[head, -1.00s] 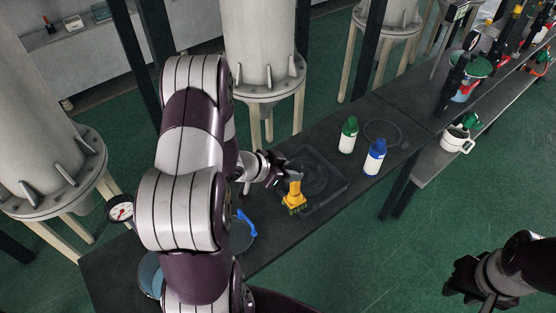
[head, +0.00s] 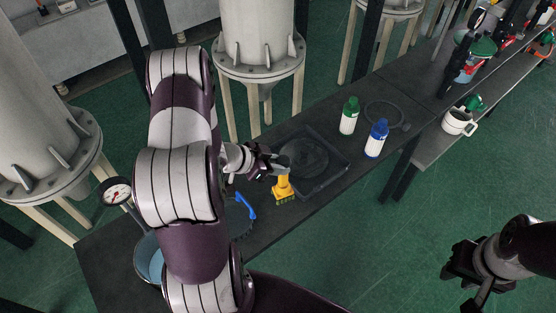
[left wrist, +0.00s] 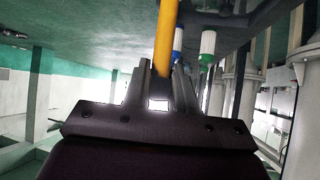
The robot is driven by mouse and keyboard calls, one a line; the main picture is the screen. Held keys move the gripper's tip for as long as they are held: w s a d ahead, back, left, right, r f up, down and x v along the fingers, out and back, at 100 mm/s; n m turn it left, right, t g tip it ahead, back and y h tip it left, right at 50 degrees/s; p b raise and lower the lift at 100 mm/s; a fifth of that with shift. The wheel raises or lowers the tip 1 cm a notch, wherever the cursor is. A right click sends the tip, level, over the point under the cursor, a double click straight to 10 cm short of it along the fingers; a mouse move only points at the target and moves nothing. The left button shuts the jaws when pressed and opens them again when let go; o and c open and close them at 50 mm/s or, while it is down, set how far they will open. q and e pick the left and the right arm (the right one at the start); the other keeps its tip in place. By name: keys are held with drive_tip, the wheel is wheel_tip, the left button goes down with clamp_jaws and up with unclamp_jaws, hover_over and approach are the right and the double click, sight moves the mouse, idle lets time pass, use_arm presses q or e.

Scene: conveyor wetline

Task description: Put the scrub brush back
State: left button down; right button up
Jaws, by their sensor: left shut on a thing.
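The yellow scrub brush (head: 283,187) has pale green-yellow bristles at its lower end. My left gripper (head: 279,165) is shut on it, at the near left edge of the black tray (head: 329,183). The bristles point down; whether they touch the bench is unclear. In the left wrist view the yellow handle (left wrist: 166,40) stands between the fingers (left wrist: 160,75). My right gripper (head: 458,272) hangs at the lower right over the floor, away from the bench; its fingers are too dark to read.
A blue-handled item (head: 246,207) and a blue bucket (head: 148,260) are at the bench's near left, partly behind my arm. A green-capped bottle (head: 349,116) and a blue-capped bottle (head: 376,139) stand right of the tray.

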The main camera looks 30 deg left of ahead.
sight(279, 185)
use_arm(q)
wheel_tip(279, 185, down, 8)
drive_tip(key=b, duration=0.4)
drive_tip(key=shift+f+b, duration=0.25)
drive_tip(key=shift+b, duration=0.15)
drive_tip(key=shift+s+d, duration=0.1)
drive_tip(key=shift+f, duration=0.6)
idle(0.5)
drive_tip(key=c, duration=0.8)
unclamp_jaws()
drive_tip(key=shift+c, duration=0.2)
drive_tip(key=shift+r, duration=0.1)
drive_tip(key=v, duration=1.2)
drive_tip(key=shift+s+a+r, duration=0.15)
drive_tip(key=shift+s+a, duration=0.05)
drive_tip(key=shift+a, duration=0.05)
